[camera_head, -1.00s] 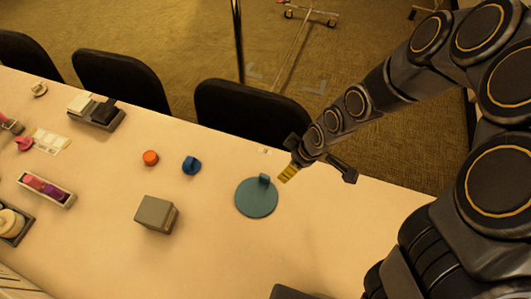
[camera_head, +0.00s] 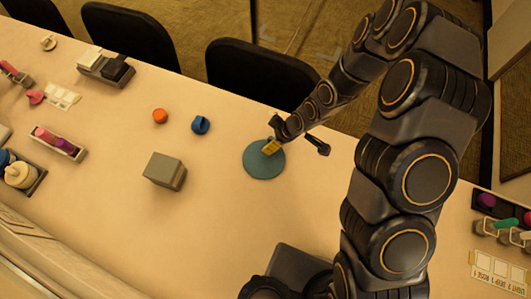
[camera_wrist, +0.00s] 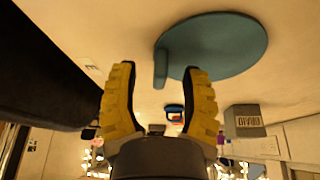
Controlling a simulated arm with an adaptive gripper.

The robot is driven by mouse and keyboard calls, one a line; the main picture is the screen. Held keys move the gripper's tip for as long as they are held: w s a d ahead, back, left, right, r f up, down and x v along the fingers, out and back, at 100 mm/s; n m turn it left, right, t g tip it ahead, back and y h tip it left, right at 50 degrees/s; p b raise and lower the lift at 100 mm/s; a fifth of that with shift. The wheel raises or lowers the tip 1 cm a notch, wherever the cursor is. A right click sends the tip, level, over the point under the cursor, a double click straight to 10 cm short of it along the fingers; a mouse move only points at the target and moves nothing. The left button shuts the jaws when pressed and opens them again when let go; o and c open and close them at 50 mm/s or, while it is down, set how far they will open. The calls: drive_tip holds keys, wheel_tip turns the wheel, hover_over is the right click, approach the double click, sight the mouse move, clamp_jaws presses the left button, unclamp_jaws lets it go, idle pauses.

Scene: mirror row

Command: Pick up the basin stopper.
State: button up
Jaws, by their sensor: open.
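The basin stopper (camera_head: 258,168) is a flat teal disc with an upright tab, lying on the pale counter. In the wrist view the stopper (camera_wrist: 222,45) is at the top, and its tab appears in line with the gap between my fingers. My gripper (camera_head: 271,146) is over the far edge of the disc in the head view and covers the tab there. Its yellow ridged fingers also show in the wrist view (camera_wrist: 163,70), spread open with nothing held. I cannot tell whether the tab is between the fingers or just beyond them.
A blue knob (camera_head: 200,125), an orange piece (camera_head: 160,116) and a grey box (camera_head: 164,170) stand left of the stopper. A black chair (camera_head: 255,72) is behind the counter's far edge. Color-filled trays lie further left and at right. The counter in front of the stopper is clear.

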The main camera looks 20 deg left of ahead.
drive_tip(key=shift+a+f, duration=0.15)
drive_tip(key=shift+f, duration=0.3)
clamp_jaws()
